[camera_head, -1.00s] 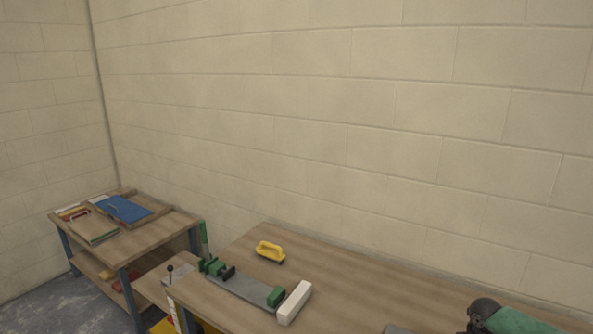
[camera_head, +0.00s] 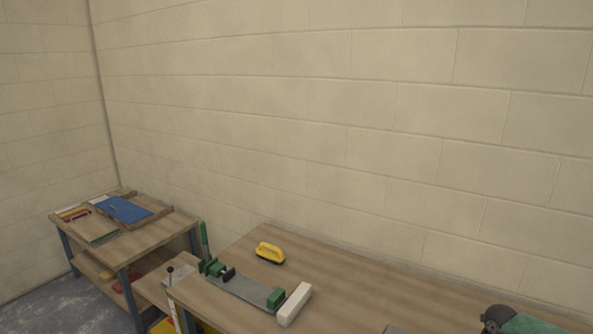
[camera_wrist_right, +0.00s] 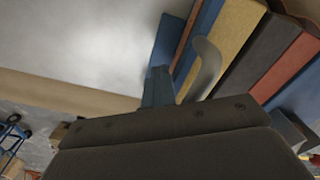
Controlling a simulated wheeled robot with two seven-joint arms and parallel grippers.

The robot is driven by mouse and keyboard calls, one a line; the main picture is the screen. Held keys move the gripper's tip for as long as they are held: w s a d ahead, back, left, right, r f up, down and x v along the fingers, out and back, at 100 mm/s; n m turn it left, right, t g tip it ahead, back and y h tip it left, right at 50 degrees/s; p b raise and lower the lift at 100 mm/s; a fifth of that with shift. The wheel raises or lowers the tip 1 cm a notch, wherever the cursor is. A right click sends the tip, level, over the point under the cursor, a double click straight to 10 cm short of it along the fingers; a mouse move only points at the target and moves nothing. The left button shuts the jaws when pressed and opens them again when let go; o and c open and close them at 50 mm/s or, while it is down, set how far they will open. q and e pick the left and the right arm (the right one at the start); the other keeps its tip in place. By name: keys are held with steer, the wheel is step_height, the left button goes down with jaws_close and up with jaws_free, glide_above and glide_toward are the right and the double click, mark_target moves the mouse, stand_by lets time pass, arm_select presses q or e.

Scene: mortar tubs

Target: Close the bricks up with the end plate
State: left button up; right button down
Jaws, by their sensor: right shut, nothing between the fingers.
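A grey rail (camera_head: 241,290) lies on the bench in the head view. Green blocks with a dark part (camera_head: 214,268) stand at its left end, and a green block (camera_head: 275,298) stands at its right end. I cannot tell which piece is the end plate. Several coloured slabs (camera_wrist_right: 233,40) lie side by side in the right wrist view; I cannot tell whether they are the bricks. My right gripper (camera_wrist_right: 165,140) shows as a dark body below them, shut and empty, with its fingertips not clear. My left gripper is out of view.
A white bar (camera_head: 294,304) lies against the rail's right end. A yellow-handled tool (camera_head: 270,252) lies behind it on the bench (camera_head: 350,285). A side table (camera_head: 165,231) holds a blue folder (camera_head: 124,208).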

steer(key=shift+s+d, duration=0.15)
steer(key=shift+d, duration=0.1)
step_height(320, 180, up, 10)
steer(key=w+a+p, duration=0.1)
steer(key=a+p, duration=0.1)
steer(key=p, duration=0.2)
steer(key=shift+w+a+p, duration=0.15)
steer(key=shift+w+p, duration=0.05)
steer(key=shift+p, duration=0.15)
stand_by(0.3)
